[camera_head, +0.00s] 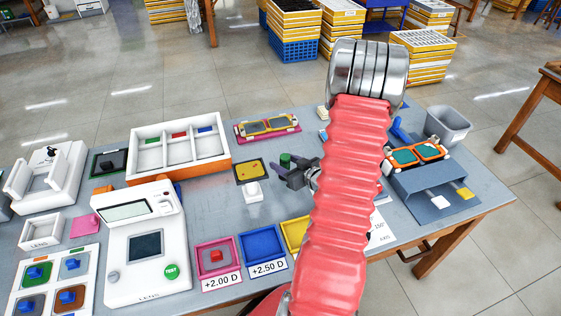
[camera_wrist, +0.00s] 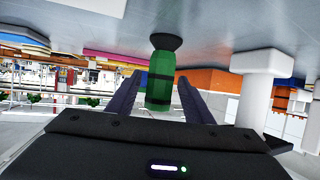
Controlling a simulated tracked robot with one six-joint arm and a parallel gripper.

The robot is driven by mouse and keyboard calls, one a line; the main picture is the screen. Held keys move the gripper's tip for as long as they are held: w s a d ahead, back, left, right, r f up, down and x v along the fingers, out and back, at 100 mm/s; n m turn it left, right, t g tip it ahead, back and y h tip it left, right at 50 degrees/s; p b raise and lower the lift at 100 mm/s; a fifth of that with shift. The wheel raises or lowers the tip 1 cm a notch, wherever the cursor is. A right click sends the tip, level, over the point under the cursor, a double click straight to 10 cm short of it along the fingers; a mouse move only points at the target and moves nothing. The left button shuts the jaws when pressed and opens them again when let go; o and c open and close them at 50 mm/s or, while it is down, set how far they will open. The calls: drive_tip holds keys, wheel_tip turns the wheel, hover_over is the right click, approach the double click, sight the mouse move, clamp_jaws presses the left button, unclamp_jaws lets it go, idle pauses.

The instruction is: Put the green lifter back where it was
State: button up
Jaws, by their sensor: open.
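The green lifter (camera_head: 286,159) shows small in the head view, at my gripper (camera_head: 287,173) near the middle of the table. In the wrist view the green lifter (camera_wrist: 160,80) has a green body with a dark band and a wide black cup at its upper end in the picture. My gripper's two dark fingers (camera_wrist: 158,88) stand on either side of the green body, open, with the fingertips spread. The cup appears close to the grey table surface, but I cannot tell whether it touches.
Nearby are a white compartment tray (camera_head: 148,139), glasses on a pink mat (camera_head: 268,127), a blue tray (camera_head: 263,246) and a yellow tray (camera_head: 294,232). Orange-framed glasses (camera_head: 417,153) lie right of my arm.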

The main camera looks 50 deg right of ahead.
drive_tip(key=v, duration=0.9)
idle(0.6)
drive_tip(key=shift+w+r, duration=0.3)
drive_tip(key=shift+w, duration=0.15)
wheel_tip(320, 180, up, 8)
drive_tip(key=n+g+h, duration=0.1)
drive_tip(key=g+h, duration=0.1)
drive_tip(key=g, duration=0.1)
hover_over(288, 163)
drive_tip(key=a, duration=0.4)
drive_tip(key=w+a+r+g, duration=0.1)
drive_tip(key=a+r+g, duration=0.1)
drive_tip(key=a+r, duration=0.55)
drive_tip(key=s+a+r+g+y, duration=0.1)
drive_tip(key=s+a, duration=0.3)
drive_tip(key=a, duration=0.4)
drive_tip(key=s+a+r+y, duration=0.2)
drive_tip(key=s+a+r, duration=0.1)
drive_tip(key=a, duration=0.6)
drive_tip(key=s+a+r+n+g+y, duration=0.1)
drive_tip(key=s+a+r, duration=0.1)
drive_tip(key=s+a, duration=0.3)
drive_tip(key=a, duration=0.4)
drive_tip(key=shift+s+a+g+y, duration=0.15)
drive_tip(key=shift+s+g+y, duration=0.15)
drive_tip(key=shift+s, duration=0.05)
